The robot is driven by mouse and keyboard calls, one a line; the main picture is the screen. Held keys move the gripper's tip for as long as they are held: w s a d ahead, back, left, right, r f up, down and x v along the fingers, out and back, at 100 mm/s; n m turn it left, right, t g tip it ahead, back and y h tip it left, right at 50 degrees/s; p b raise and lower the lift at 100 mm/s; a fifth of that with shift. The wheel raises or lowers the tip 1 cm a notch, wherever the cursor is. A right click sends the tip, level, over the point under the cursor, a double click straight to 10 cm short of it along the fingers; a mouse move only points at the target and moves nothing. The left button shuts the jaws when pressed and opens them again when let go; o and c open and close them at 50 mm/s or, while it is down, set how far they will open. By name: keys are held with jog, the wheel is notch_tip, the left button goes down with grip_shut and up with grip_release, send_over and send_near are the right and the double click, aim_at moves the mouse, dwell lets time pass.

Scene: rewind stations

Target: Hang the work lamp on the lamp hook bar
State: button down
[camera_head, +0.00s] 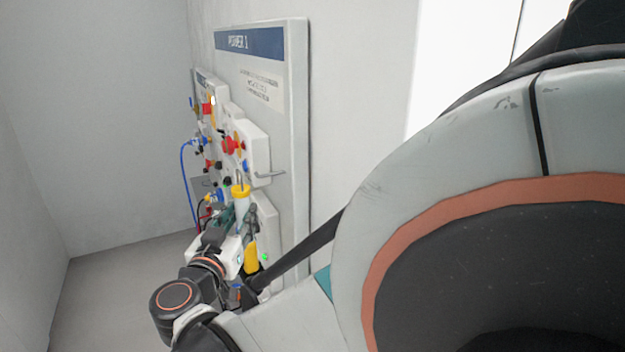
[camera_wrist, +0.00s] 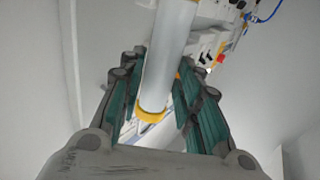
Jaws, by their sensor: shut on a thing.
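The work lamp is a white tube with yellow ends; in the head view its upper part (camera_head: 242,203) stands nearly upright in front of the panel. In the wrist view the lamp's tube (camera_wrist: 166,62) runs between the teal fingers of my gripper (camera_wrist: 160,78), with a yellow band towards the palm. My gripper (camera_head: 238,216) is shut on the lamp. A thin metal bar (camera_head: 268,175), seemingly the lamp hook bar, sticks out from the panel, just above and right of the lamp's yellow top. I cannot tell whether they touch.
The tall "POWER 1" board (camera_head: 262,75) stands against the wall, crowded with red, yellow and blue fittings. A blue cable (camera_head: 186,170) hangs at its left side. The floor (camera_head: 115,275) at left is clear.

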jog(key=shift+w+d+f+b, duration=0.2)
jog(key=shift+w+d, duration=0.3)
jog(key=shift+d, duration=0.3)
jog(key=shift+w+d+f+b, duration=0.1)
jog(key=shift+w+d+f, duration=0.15)
jog(key=shift+w+d, duration=0.4)
jog(key=shift+w+d+f+b, duration=0.2)
jog(key=shift+w+d, duration=0.15)
jog(key=shift+d, duration=0.6)
jog(key=c, duration=1.1)
grip_release()
